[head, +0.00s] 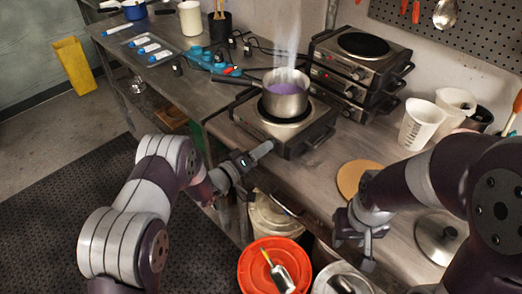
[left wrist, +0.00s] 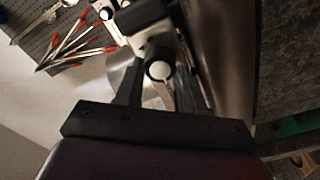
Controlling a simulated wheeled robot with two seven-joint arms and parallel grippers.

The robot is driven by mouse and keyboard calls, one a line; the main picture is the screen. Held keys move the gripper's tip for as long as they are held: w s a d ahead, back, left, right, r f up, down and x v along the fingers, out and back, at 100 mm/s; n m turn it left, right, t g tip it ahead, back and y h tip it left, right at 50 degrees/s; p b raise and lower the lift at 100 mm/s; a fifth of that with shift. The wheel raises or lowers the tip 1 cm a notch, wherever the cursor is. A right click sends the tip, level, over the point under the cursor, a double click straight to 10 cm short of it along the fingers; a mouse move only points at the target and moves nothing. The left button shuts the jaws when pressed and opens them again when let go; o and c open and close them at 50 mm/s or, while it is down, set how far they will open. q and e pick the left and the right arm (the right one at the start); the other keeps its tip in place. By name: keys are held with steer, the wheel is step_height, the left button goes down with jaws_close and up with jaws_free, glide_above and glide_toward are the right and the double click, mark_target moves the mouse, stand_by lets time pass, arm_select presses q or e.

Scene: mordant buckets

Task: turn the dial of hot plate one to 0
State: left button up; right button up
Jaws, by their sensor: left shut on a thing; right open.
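A hot plate (head: 312,138) stands on the bench with a steel pot (head: 286,101) of purple liquid on it, steaming. My left gripper (head: 264,149) reaches to its front side and is shut on the dial there. The dial's marks and setting are hidden by the fingers in the head view. In the left wrist view a pale round part (left wrist: 158,71) shows beyond the dark gripper body; its setting is not readable. My right gripper (head: 352,237) is open and empty, above the bench's front edge, near a steel lid (head: 437,236).
Stacked hot plates (head: 352,78) stand behind at the right. White jugs (head: 418,124) and a round cork-coloured mat (head: 356,176) are to the right. An orange-red bucket (head: 250,272) and other buckets stand below the bench front. A tray of blue-and-white items (head: 148,46) lies far left.

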stand_by(0.3)
arm_select(q)
steer(key=o, duration=0.8)
steer(key=shift+c, duration=0.2)
steer(key=shift+a, duration=0.1)
steer(key=b+v, duration=0.1)
steer(key=v, duration=1.1)
steer(key=shift+s+a, duration=0.2)
steer(key=shift+s, duration=0.05)
